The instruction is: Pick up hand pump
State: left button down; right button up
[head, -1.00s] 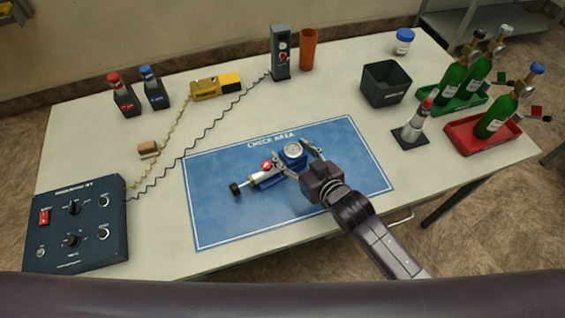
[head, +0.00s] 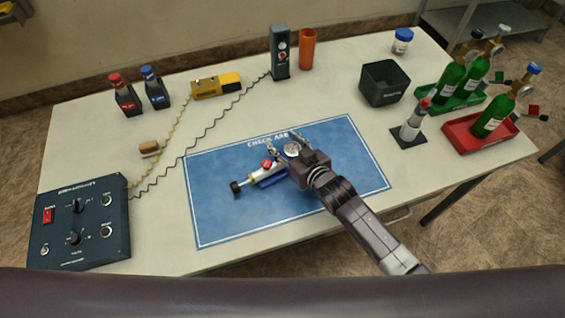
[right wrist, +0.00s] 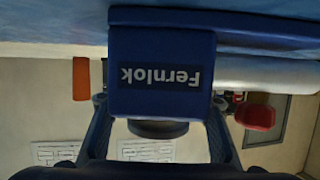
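The hand pump (head: 262,177) lies on the blue check area mat (head: 215,215). It has a white barrel, a blue handle, a red part, a black end knob and a round gauge at its right end. My right gripper (head: 285,143) is at the gauge end, with its fingers spread on either side and its palm partly hiding the pump. In the right wrist view, a blue block marked Fernlok (right wrist: 160,75), part of the pump, fills the space between the fingers. The fingers look open around it; a firm grip does not show. My left gripper is not in view.
A control box (head: 82,222) stands at the left front, with wires to a yellow device (head: 216,86) and a grey meter (head: 280,55). An orange cup (head: 307,50), black bin (head: 385,83), small cylinder (head: 415,122) and trays of green bottles (head: 493,118) stand behind and right.

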grip_shut()
jog(key=shift+r, duration=0.15)
dwell(0.4)
jog(key=shift+r, duration=0.1)
